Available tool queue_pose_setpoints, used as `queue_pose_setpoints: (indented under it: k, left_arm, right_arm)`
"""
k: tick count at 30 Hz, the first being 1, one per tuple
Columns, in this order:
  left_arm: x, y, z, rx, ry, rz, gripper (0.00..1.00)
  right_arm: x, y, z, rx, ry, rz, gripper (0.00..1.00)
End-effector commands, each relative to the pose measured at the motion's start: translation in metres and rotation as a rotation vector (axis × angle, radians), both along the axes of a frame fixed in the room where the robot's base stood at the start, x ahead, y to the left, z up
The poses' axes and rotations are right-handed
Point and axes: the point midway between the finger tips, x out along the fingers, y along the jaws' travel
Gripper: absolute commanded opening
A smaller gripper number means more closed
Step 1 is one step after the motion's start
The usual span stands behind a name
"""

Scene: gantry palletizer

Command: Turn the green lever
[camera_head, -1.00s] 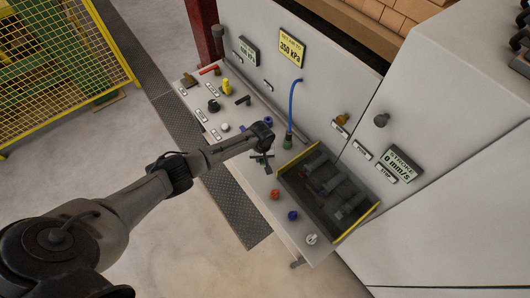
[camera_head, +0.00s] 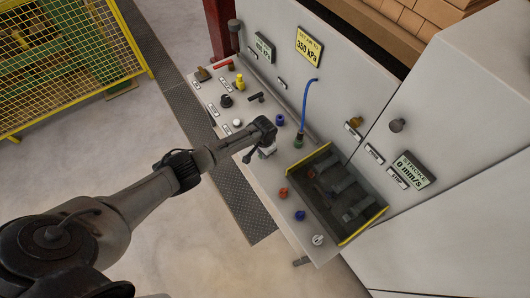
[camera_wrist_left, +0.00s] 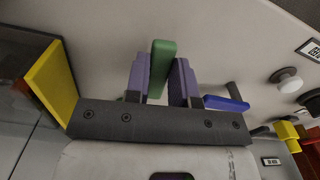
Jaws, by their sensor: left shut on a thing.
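The green lever (camera_wrist_left: 162,72) stands upright between the purple-grey finger pads in the left wrist view. My left gripper (camera_wrist_left: 164,88) is shut on it, with one finger on each side. In the head view, my left gripper (camera_head: 260,153) is over the sloping control panel (camera_head: 262,181), just left of the dark bin. There the wrist and fingers hide the lever, so I cannot read its angle. My right gripper is in neither view.
The yellow-edged bin (camera_head: 362,225) holding dark parts is close to the right. A blue hose (camera_head: 306,102) rises behind the gripper. A red knob (camera_head: 283,192) and a blue knob (camera_head: 300,215) sit nearer. A white knob (camera_head: 238,122) and other controls lie farther up the panel.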

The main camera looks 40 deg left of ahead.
Motion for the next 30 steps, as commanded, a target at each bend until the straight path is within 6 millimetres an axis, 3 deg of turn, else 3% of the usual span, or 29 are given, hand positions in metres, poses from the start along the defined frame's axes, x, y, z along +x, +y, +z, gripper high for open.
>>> queue_pose_setpoints:
  k: [10,26,27,30]
  left_arm:
    - [0.0019,0.0048,0.001,-0.001,-0.001,-0.123,0.0]
    - [0.0022,0.0057,0.001,0.0,-0.001,-0.147,0.0]
    - [0.0023,0.0057,0.001,0.0,-0.001,-0.147,0.24]
    - [0.0022,0.0057,0.0009,0.0,-0.001,-0.146,0.34]
  right_arm:
    - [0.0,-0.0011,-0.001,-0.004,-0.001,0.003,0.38]
    - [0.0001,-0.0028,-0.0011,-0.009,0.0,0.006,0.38]
    - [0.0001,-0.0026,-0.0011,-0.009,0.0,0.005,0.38]
    - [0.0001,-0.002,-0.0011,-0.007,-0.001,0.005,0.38]
